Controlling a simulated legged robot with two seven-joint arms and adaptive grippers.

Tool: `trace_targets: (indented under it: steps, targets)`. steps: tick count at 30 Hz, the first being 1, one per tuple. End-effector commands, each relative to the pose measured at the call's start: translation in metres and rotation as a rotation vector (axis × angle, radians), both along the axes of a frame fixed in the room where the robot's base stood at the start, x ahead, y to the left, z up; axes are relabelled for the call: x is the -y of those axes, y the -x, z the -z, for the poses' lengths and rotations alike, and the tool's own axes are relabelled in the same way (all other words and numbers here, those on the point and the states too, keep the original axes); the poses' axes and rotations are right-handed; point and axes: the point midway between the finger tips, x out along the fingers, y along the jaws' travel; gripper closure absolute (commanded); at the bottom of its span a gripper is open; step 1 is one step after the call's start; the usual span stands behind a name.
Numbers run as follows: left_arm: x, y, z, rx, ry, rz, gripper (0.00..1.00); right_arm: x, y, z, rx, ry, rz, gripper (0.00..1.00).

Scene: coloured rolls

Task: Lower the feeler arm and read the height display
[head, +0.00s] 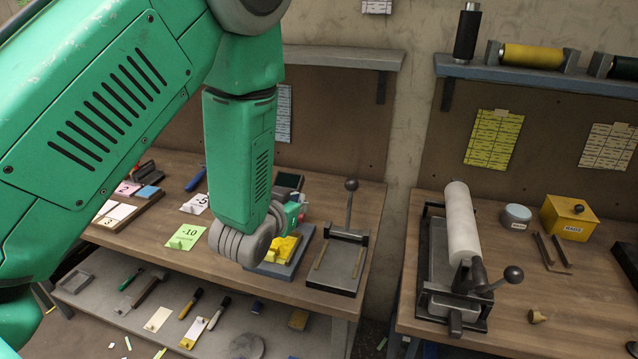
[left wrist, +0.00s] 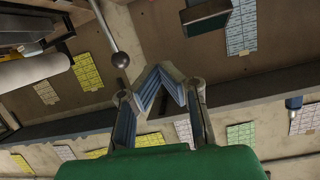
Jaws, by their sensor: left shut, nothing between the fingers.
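A lever with a dark ball knob (head: 351,185) stands upright on a flat grey base (head: 334,262) on the left bench. The knob also shows in the left wrist view (left wrist: 121,60), close to the fingers on the left. I cannot tell for sure that this lever is the feeler arm. A dark box (head: 288,181) stands behind my gripper; I can read no height on it. My left gripper (head: 296,208) is partly hidden behind its wrist, left of the lever. In the left wrist view its fingers (left wrist: 159,72) are shut and empty. My right gripper is out of view.
Yellow blocks (head: 283,250) lie on a blue-grey plate beside the lever base. On the right bench, a white roll (head: 461,223) sits in a dark stand, with a yellow box (head: 568,217) beyond. A gap separates the benches.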

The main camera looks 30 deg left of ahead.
Motion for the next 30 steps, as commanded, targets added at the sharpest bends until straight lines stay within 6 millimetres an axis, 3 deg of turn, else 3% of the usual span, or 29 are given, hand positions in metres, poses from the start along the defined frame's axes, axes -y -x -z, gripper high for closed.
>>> trace_targets:
  steps: [4,8,21,24,30]
  targets:
    - [-0.007,0.008,0.002,-0.051,-0.028,0.024,1.00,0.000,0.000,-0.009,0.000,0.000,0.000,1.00]
    - [-0.010,-0.004,0.008,-0.051,-0.027,0.027,1.00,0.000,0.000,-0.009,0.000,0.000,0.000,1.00]
    - [-0.025,-0.082,0.040,-0.049,-0.026,0.025,1.00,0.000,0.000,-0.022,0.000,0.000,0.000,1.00]
    - [-0.024,-0.067,0.053,-0.053,-0.026,0.024,1.00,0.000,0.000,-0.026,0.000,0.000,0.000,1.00]
    - [-0.024,-0.057,0.065,-0.048,-0.026,0.025,1.00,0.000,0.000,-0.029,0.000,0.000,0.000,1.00]
